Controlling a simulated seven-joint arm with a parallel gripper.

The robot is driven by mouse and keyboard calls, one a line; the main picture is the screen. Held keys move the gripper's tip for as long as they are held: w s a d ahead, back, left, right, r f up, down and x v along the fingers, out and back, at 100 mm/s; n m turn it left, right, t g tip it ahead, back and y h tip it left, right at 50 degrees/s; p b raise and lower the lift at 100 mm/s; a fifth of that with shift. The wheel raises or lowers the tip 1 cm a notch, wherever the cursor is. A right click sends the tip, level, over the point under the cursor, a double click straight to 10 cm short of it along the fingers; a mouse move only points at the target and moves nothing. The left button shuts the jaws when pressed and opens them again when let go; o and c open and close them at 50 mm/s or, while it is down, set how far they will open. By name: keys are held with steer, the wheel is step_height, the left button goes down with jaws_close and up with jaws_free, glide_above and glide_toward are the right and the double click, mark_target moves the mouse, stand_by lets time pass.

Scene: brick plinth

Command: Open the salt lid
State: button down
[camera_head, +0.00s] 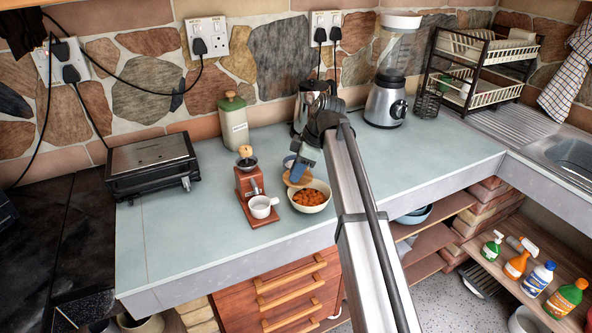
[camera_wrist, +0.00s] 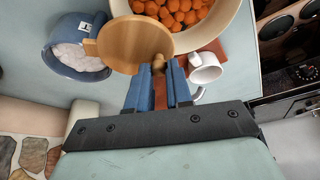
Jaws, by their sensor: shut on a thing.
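The salt pot (camera_wrist: 70,66) is a small blue-grey pot with a pale label, filled with white salt. In the head view it is mostly hidden behind my arm. Its round wooden lid (camera_wrist: 115,42) is swung off the mouth and overlaps the rim at one side in the wrist view. The salt is in plain view.
A cream bowl of orange pieces (camera_head: 312,208) stands right beside the lid. A white cup (camera_head: 261,207) and a coffee grinder (camera_head: 245,184) stand to the left. A green container (camera_head: 234,122), a kettle and a blender (camera_head: 385,104) stand behind.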

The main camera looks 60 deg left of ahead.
steer(key=c, duration=1)
jaws_free()
steer(key=shift+c, duration=0.2)
steer(key=v, duration=1.3)
steer(key=shift+r, duration=0.4)
steer(key=shift+w, duration=0.1)
